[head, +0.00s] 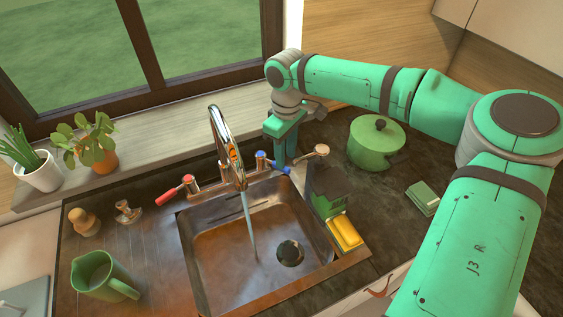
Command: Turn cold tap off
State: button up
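The cold tap is the blue handle (272,163) on the right of the chrome faucet (228,145). The red handle (175,190) is on the faucet's left. A stream of water (251,225) runs from the spout into the metal sink (215,275). My gripper (285,162) points down behind and just right of the blue handle, close to it. I cannot tell whether they touch. Its fingers are seen edge-on and partly hidden, so their opening is unclear.
Right of the sink stand a dark green caddy (328,190), a yellow sponge (344,232) and a green lidded pot (375,145). A green jug (100,275) stands left of the sink. Potted plants (97,150) line the sill. The counter near the pot is partly clear.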

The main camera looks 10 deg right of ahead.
aim_at(273, 162)
jog(key=shift+w+a+f, duration=0.1)
jog(key=shift+a+f, duration=0.15)
jog(key=shift+f, duration=0.7)
jog(key=shift+a+f, duration=0.2)
jog(key=shift+f, duration=0.7)
jog(key=shift+c, duration=0.6)
